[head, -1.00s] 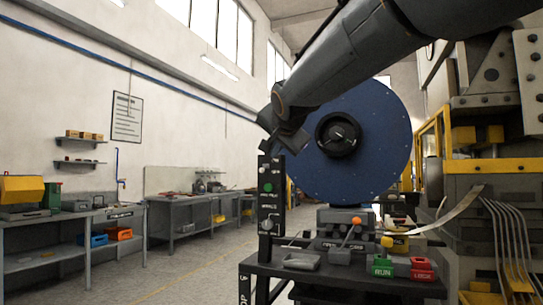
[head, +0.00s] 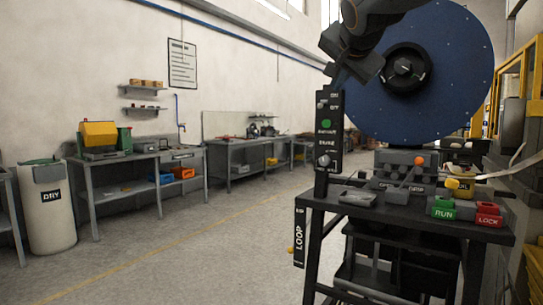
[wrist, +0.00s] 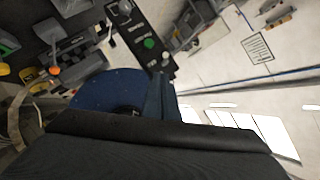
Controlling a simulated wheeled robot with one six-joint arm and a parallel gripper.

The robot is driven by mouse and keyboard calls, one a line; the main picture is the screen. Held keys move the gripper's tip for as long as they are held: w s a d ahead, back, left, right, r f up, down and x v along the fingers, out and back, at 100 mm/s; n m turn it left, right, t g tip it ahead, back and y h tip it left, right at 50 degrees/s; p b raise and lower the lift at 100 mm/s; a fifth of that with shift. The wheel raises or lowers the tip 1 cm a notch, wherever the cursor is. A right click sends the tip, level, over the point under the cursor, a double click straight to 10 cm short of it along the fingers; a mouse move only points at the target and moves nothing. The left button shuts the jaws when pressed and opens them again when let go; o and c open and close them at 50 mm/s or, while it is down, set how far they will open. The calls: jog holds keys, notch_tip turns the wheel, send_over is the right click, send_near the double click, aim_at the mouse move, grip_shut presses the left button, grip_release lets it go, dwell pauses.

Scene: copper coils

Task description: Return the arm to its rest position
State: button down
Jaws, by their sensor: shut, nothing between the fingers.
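My arm comes down from the top edge of the head view, in front of the large blue coil disc (head: 450,75). My gripper (head: 340,76) is at its lower end, shut and empty, just above the top of the black control post (head: 322,150) in the picture. I cannot tell whether they touch. The wrist view is tilted; the post with its green button (wrist: 148,44) shows at the top, and the blue disc (wrist: 92,92) is partly hidden behind my own dark parts.
A black stand carries green RUN (head: 443,208) and red LOCK (head: 488,215) blocks, an orange-knobbed lever (head: 419,161) and a grey tray (head: 357,199). A white DRY bin (head: 50,205) and workbenches line the left wall. The floor (head: 190,240) between is clear.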

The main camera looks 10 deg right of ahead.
jog(key=s+a+f+n+g+y+p, duration=0.1)
jog(key=s+f+n+g+p, duration=0.15)
jog(key=f, duration=1.05)
jog(key=s+f+n+g+p, duration=0.1)
jog(key=s+f+n+g, duration=0.25)
jog(key=f, duration=0.95)
jog(key=s+a+f+n+g+p, duration=0.1)
jog(key=s+f+g, duration=0.3)
jog(key=s+f, duration=0.6)
jog(key=s+a+f+n+g+y+p, duration=0.1)
jog(key=s+a+f+n+g+p, duration=0.1)
jog(key=s+f, duration=0.8)
jog(key=s+n+g+p, duration=0.1)
jog(key=s+g, duration=0.1)
jog(key=shift+s+a+n, duration=0.2)
jog(key=shift+s+n, duration=0.1)
jog(key=shift+s, duration=0.05)
jog(key=shift+f, duration=0.1)
